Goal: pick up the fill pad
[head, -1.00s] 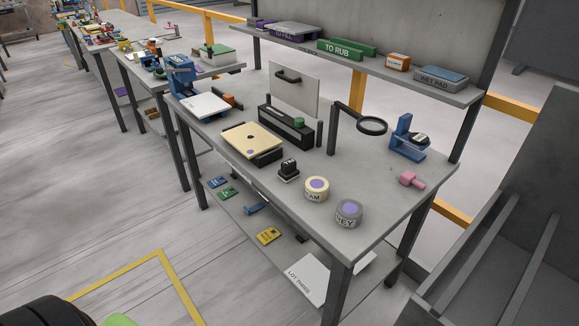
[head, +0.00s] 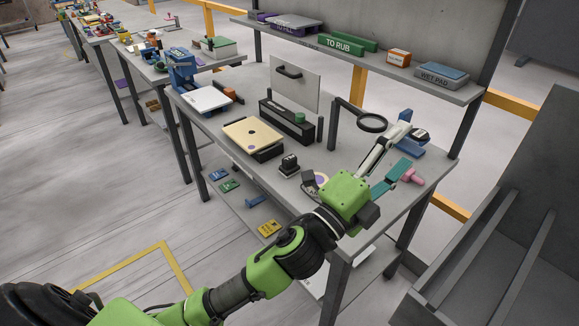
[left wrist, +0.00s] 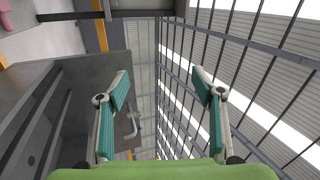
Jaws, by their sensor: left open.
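On the left of the upper shelf in the head view is a grey-topped pad with a purple lettered front (head: 297,27); its lettering seems to end in "FILL", and I take it as the fill pad. My left gripper (head: 402,150) is open and empty, over the right end of the bench, well to the right of and lower than that pad. In the left wrist view the open fingers (left wrist: 160,82) have nothing between them, and the pad is not in that view. My right gripper is not in view.
The upper shelf also holds a green "TO RUB" block (head: 347,45), an orange box (head: 397,57) and a "WET PAD" (head: 443,74). A ring magnifier (head: 372,122), blue stand (head: 411,140) and pink piece (head: 413,176) are close to my left gripper. A grey bin (head: 515,215) stands at right.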

